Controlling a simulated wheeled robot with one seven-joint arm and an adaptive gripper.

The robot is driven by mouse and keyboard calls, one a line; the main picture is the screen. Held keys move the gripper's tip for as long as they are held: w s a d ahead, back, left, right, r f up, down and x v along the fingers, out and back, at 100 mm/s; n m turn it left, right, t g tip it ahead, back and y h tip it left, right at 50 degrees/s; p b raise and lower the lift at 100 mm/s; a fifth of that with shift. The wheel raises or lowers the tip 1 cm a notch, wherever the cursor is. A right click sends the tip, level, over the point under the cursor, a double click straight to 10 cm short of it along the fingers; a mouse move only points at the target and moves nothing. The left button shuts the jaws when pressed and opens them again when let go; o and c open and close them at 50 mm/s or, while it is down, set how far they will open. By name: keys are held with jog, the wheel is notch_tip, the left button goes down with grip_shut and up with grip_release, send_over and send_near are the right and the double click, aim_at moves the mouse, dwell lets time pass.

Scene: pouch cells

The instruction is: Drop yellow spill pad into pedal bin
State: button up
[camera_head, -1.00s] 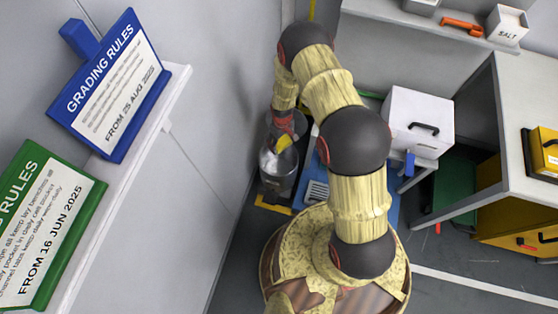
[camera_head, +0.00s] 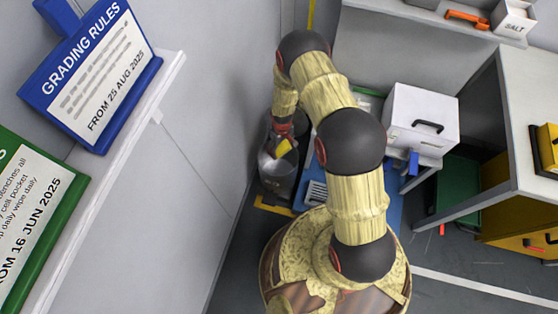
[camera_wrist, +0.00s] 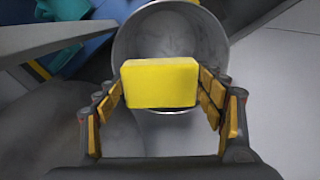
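The yellow spill pad (camera_wrist: 160,82) is a thick block between the two fingers of my gripper (camera_wrist: 160,88), which touch its left and right sides in the wrist view. In the head view the pad (camera_head: 284,148) shows just below my gripper (camera_head: 282,130), over the mouth of the bin. The pedal bin (camera_head: 276,180) is a grey metal cylinder standing open on the floor by the wall. In the wrist view the round bin (camera_wrist: 217,50) lies beyond the pad, its pale inside partly hidden by it.
A grey wall stands close to the left of the bin, with a ledge (camera_head: 130,150) holding a blue sign (camera_head: 95,75) and a green sign (camera_head: 30,220). A white box (camera_head: 422,105) and a grey bench (camera_head: 520,100) are to the right. Yellow floor marking (camera_head: 272,208) edges the bin.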

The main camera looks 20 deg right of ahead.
jog(key=o, duration=0.4)
notch_tip(320, 180, up, 12)
jog(key=shift+f, duration=0.1)
dwell(0.6)
dwell(0.5)
